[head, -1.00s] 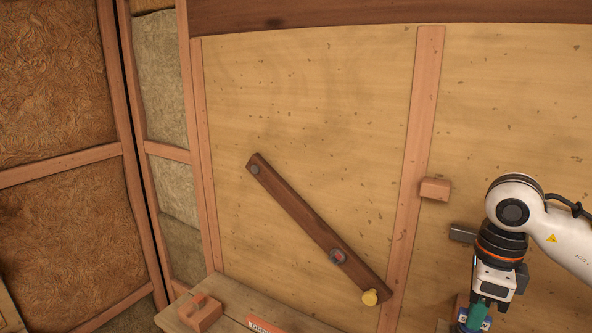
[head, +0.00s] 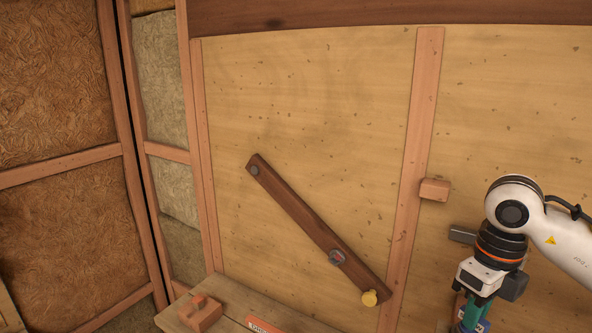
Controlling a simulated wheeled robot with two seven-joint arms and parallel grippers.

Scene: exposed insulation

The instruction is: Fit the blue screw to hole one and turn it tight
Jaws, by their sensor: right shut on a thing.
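My right gripper (head: 474,309) is low at the right, pointing down beside the wall. It is shut on a teal-green thing (head: 470,317) that the bottom edge partly cuts off; I cannot tell what it is. A dark brown wooden bar (head: 302,213) lies slanted across the wall panel. It has a grey round fitting (head: 254,170) at its upper left end and a grey disc with a reddish centre (head: 337,257) lower down. I cannot make out the blue screw or hole one. My left gripper is out of view.
A wooden bench top (head: 219,318) at the bottom holds a notched wood block (head: 202,314) and an orange lettered item (head: 262,325). A small wood block (head: 435,190) juts from the upright stud (head: 416,130). A grey bar (head: 462,234) is beside my right wrist. Insulation panels (head: 55,85) stand left.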

